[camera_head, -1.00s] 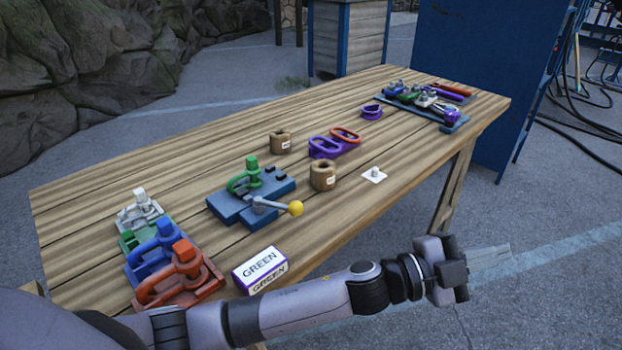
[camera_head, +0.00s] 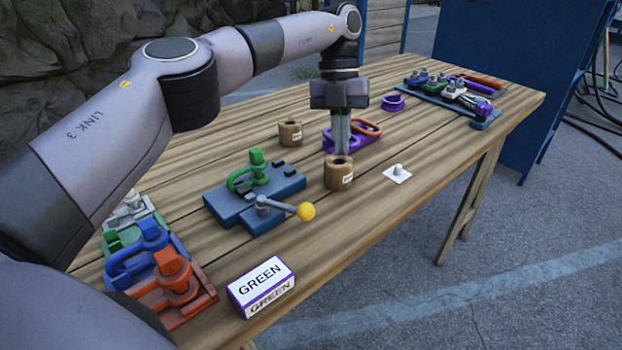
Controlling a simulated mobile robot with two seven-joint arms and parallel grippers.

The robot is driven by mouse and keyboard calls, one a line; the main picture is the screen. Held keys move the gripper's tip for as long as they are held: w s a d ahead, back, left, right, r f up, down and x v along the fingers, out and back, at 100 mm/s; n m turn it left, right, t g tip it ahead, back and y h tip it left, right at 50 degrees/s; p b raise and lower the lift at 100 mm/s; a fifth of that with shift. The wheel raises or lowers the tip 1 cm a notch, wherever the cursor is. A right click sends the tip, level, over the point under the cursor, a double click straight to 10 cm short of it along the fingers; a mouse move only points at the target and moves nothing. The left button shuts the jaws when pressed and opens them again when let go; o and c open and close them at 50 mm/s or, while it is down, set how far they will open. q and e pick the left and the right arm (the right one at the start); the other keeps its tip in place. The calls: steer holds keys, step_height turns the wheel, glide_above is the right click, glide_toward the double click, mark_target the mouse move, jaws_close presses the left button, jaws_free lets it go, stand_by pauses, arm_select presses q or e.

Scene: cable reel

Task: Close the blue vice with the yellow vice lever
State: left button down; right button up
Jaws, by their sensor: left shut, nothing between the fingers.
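The blue vice (camera_head: 228,206) sits on the wooden table, left of the middle, with a green shackle (camera_head: 257,168) on top of it. The vice lever (camera_head: 284,207) is a grey rod on the vice's front side, pointing right and ending in a yellow ball (camera_head: 306,212). My left gripper (camera_head: 341,150) points straight down, shut and empty, above the table behind and right of the yellow ball. Its fingertips show just behind the front brown cylinder (camera_head: 338,176), apart from the lever. Whether they touch the cylinder, I cannot tell. My right gripper is not in view.
A second brown cylinder (camera_head: 290,133), purple clamps and a white plate with a knob (camera_head: 398,172) lie nearby. A GREEN box (camera_head: 262,288) and coloured shackles (camera_head: 150,250) stand at front left. A blue tray (camera_head: 430,98) holds parts at the far end. The right front edge is clear.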

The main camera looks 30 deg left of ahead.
mark_target(284, 208)
arm_select(q)
steer(key=a+r+n+y, duration=0.1)
steer(key=a+r, duration=0.3)
steer(key=a, duration=0.1)
steer(key=shift+s+d+f+b, duration=0.25)
steer(key=shift+s+d+f, duration=0.15)
steer(key=shift+s+f, duration=1)
steer(key=shift+s+d+f+b, duration=0.35)
steer(key=shift+s+f, duration=0.55)
steer(key=shift+f, duration=1)
steer(key=shift+s+d+f+b, duration=0.15)
steer(key=shift+s+d+f, duration=0.3)
steer(key=shift+s+f, duration=0.95)
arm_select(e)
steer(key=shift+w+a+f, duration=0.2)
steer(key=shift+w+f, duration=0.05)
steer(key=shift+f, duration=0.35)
arm_select(q)
steer(key=shift+w+f, duration=0.25)
